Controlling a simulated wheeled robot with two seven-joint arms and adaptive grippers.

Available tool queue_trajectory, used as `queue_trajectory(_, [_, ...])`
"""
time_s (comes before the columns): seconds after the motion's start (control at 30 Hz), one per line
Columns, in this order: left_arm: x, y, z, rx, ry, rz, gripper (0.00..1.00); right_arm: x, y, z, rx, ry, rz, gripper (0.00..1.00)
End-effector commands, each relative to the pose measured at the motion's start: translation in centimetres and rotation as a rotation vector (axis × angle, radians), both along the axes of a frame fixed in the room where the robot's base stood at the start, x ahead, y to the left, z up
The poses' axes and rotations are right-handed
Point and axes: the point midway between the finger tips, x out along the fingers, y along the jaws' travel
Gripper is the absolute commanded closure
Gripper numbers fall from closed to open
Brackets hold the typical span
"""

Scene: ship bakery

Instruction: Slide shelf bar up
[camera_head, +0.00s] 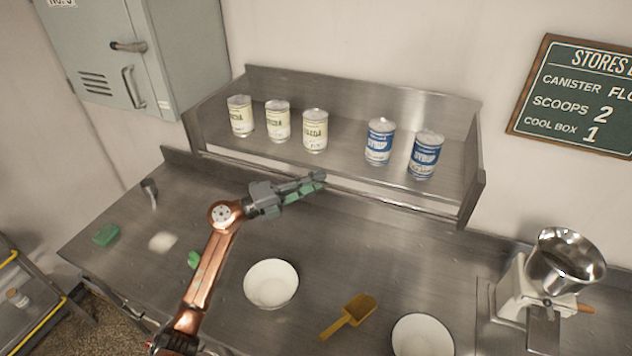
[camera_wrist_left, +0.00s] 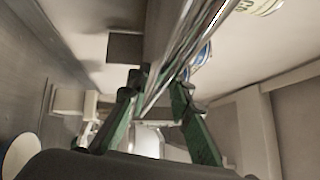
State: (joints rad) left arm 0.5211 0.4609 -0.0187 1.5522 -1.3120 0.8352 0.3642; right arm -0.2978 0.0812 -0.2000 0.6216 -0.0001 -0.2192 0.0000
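The metal shelf bar (camera_head: 385,199) runs along the lower front edge of the wall shelf (camera_head: 340,160). It is down, below the row of cans. My left gripper (camera_head: 318,178) is at the bar, left of its middle, with its fingers pointing toward the wall. In the left wrist view, the two green fingers (camera_wrist_left: 158,92) stand apart, and a shiny metal edge, seemingly the bar (camera_wrist_left: 178,62), runs between or just beyond their tips. Whether they touch it I cannot tell. My right gripper is not in view.
Three cream cans (camera_head: 277,121) and two blue cans (camera_head: 380,142) stand on the shelf. On the counter are two white bowls (camera_head: 271,284), a yellow scoop (camera_head: 349,316), a green block (camera_head: 106,235) and a mill (camera_head: 545,280). The counter directly below the bar is mostly clear.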

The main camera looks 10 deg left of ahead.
Motion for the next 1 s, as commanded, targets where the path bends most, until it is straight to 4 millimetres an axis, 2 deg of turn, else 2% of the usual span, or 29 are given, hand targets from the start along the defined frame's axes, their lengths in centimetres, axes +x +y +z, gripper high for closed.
queue_trajectory(0.27, [0.0, 0.0, 0.0, 0.0, 0.0, 0.0, 1.0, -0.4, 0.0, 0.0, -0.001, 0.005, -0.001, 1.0])
queue_trajectory(0.83, [0.0, 0.1, 0.1, 0.001, 0.001, 0.0, 1.0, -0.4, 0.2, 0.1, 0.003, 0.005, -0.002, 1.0])
queue_trajectory(1.0, [0.0, 0.1, 1.9, 0.001, -0.003, 0.001, 1.0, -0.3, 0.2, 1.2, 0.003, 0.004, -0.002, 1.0])
